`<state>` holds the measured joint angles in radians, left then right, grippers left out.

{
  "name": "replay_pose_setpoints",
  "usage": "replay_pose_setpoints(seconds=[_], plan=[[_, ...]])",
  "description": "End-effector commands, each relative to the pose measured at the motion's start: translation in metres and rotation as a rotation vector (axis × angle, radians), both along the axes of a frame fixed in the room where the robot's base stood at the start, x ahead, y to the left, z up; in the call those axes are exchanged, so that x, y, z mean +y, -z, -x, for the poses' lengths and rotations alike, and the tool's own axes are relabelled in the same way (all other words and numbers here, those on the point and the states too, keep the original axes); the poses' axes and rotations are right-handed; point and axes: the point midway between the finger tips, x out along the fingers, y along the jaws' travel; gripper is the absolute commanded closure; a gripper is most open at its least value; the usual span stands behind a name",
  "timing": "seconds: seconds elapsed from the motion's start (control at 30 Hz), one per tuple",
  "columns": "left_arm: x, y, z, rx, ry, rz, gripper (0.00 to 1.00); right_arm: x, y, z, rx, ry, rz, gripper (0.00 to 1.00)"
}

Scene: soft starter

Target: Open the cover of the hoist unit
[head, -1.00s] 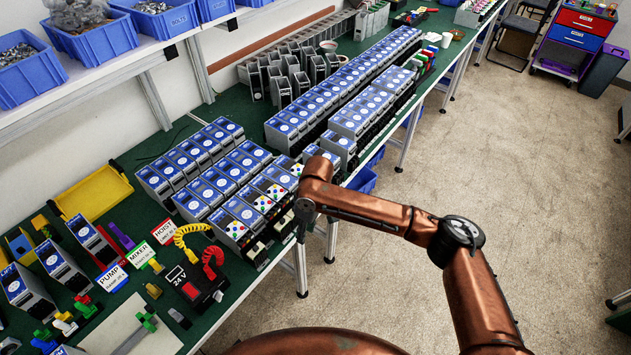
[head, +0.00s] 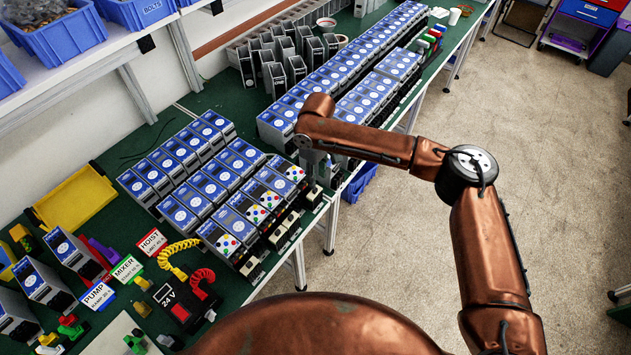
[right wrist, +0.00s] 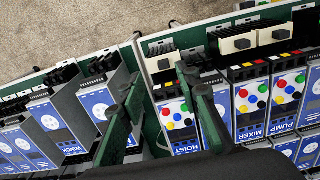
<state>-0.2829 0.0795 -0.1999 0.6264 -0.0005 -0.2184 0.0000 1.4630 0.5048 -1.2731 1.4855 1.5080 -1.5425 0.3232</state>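The hoist unit (right wrist: 179,132) is a narrow blue-fronted unit marked HOIST, with coloured dots, in the lower middle of the right wrist view. A pale terminal part (right wrist: 162,63) lies at its floor-side end. I cannot tell its cover's position. My right gripper (right wrist: 160,78) has two dark green fingers spread apart, one on each side of the hoist unit's near end. Nothing shows held between them, and contact is unclear. In the head view, the right arm (head: 365,142) reaches over the table's front edge, and its own link largely hides the fingers. My left gripper is not in view.
The mixer unit (right wrist: 250,105) and pump unit (right wrist: 287,95) stand to the right in the wrist view. Winch units (right wrist: 92,105) stand to the left. Packed rows of blue units (head: 208,183) fill the green table. Open floor (head: 400,270) lies in front.

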Motion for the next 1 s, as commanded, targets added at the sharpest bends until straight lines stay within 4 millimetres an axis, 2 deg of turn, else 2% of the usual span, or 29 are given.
replay_pose_setpoints(seconds=[0.03, 0.1, 0.27, 0.37, 0.67, 0.73, 1.0], plan=[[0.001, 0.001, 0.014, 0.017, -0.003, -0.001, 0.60, 0.002, 0.010, 0.001, 0.002, -0.004, 0.001, 0.70], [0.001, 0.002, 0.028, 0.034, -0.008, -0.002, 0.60, 0.005, 0.021, 0.001, 0.002, -0.008, 0.001, 0.70], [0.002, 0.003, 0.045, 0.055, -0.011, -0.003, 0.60, 0.006, 0.044, 0.001, 0.001, -0.010, 0.000, 0.70], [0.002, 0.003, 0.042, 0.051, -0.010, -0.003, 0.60, 0.005, 0.053, 0.001, 0.001, -0.009, 0.001, 0.70], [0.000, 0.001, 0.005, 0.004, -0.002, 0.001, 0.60, 0.004, 0.059, 0.000, -0.001, -0.008, -0.001, 0.70], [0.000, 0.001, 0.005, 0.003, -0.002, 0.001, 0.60, 0.004, 0.059, 0.001, 0.000, -0.007, 0.000, 0.70], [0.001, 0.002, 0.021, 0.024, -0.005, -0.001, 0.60, 0.004, 0.059, 0.001, 0.001, -0.007, -0.001, 0.88]])
